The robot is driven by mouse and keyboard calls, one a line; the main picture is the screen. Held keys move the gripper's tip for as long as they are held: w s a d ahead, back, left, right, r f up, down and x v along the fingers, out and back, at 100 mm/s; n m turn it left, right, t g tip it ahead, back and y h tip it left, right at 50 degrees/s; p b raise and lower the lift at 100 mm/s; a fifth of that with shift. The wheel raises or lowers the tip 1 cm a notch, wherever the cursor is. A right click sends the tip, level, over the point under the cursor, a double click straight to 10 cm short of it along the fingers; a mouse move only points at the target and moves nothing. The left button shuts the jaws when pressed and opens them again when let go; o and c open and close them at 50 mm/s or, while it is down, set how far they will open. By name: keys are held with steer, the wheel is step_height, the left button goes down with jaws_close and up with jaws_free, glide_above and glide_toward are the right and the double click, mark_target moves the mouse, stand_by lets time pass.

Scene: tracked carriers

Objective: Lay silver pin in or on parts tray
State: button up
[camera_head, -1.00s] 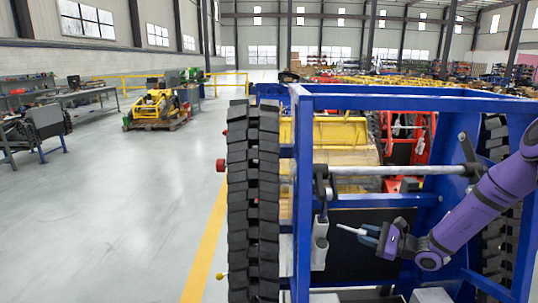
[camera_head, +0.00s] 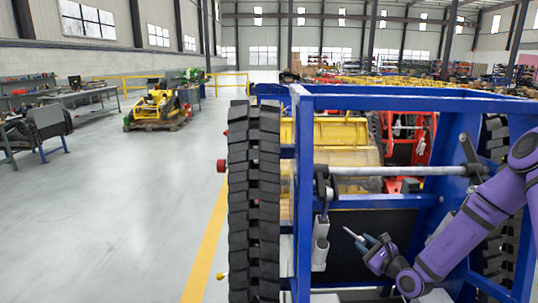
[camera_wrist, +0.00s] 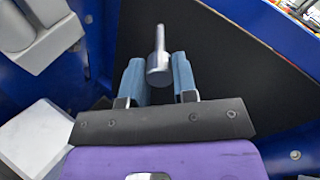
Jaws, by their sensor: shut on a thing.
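The silver pin (camera_wrist: 159,50) is between the two blue fingers of my gripper (camera_wrist: 158,77) in the wrist view. Its round, thicker head sits at the fingers and its thin shank points away from them. In the head view the pin (camera_head: 350,234) sticks out up and left from my gripper (camera_head: 366,241), in front of a dark panel in the blue frame. I cannot pick out the parts tray for certain in either view.
A blue frame (camera_head: 303,190) with a black track (camera_head: 253,190) surrounds the workspace. A pale tube holder (camera_head: 320,243) hangs left of my gripper, below a grey bar (camera_head: 400,171). A pale block (camera_wrist: 38,138) lies at lower left in the wrist view.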

steer(key=s+f+m+t+h, duration=0.2)
steer(key=s+f+m+h, duration=0.2)
steer(key=h, duration=0.4)
steer(key=shift+s+m, duration=0.75)
steer(key=shift+m, duration=0.05)
steer(key=shift+d, duration=0.15)
